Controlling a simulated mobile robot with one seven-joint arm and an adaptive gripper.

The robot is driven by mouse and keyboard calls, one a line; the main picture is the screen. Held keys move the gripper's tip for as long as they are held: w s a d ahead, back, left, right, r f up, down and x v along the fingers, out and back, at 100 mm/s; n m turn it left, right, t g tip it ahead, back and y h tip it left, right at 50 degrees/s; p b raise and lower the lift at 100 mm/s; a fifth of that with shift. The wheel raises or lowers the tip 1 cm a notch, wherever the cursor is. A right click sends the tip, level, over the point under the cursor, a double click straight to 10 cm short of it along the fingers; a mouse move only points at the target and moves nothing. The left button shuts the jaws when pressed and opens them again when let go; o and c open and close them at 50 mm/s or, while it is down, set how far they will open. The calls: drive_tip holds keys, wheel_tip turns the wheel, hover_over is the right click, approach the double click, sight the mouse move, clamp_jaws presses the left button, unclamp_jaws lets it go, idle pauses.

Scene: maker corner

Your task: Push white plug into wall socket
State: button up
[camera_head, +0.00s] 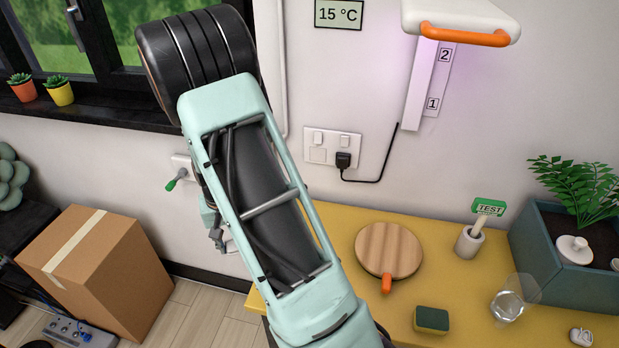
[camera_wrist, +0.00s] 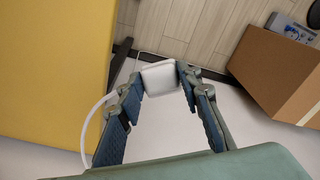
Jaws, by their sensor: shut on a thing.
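The white plug (camera_wrist: 160,82) is a pale block at the top centre of the wrist view. My gripper (camera_wrist: 161,74) is shut on it, one finger on each side. A white cable (camera_wrist: 92,121) curves down at the left finger. The white double wall socket (camera_head: 318,154) is on the wall at the centre of the head view. A black plug (camera_head: 343,160) sits in its right half; its left half is empty. My arm hides the held plug in the head view. The wrist view does not show the socket.
The yellow table (camera_head: 400,232) holds a round wooden board (camera_head: 388,249), a sponge (camera_head: 431,320) and a glass (camera_head: 507,304). A cardboard box (camera_head: 98,268) stands on the floor at left. A green-handled fitting (camera_head: 176,180) is on the wall beside my arm.

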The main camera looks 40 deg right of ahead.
drive_tip(key=w+d+f+m+t+h, duration=0.1)
drive_tip(key=w+d+m+t+h, duration=0.15)
drive_tip(key=d, duration=0.25)
drive_tip(key=m+t+h+b, duration=0.2)
drive_tip(key=m+t+h, duration=0.25)
drive_tip(key=h, duration=0.35)
approach(318, 157)
drive_tip(key=shift+s+a+f+n+t+y, duration=0.2)
drive_tip(key=shift+s+f, duration=0.15)
drive_tip(key=shift+f, duration=0.25)
drive_tip(key=shift+s+a+f+n+t+y, duration=0.1)
drive_tip(key=shift+s+f+t, duration=0.1)
drive_tip(key=shift+s+f, duration=0.3)
drive_tip(key=shift+w+f, duration=0.1)
drive_tip(key=shift+w, duration=0.1)
drive_tip(key=shift+w+d, duration=0.95)
drive_tip(key=shift+d, duration=0.15)
drive_tip(key=shift+w+d, duration=0.95)
drive_tip(key=shift+d, duration=0.2)
drive_tip(key=shift+b, duration=0.7)
drive_tip(key=shift+w+d, duration=0.3)
drive_tip(key=shift+d, duration=0.1)
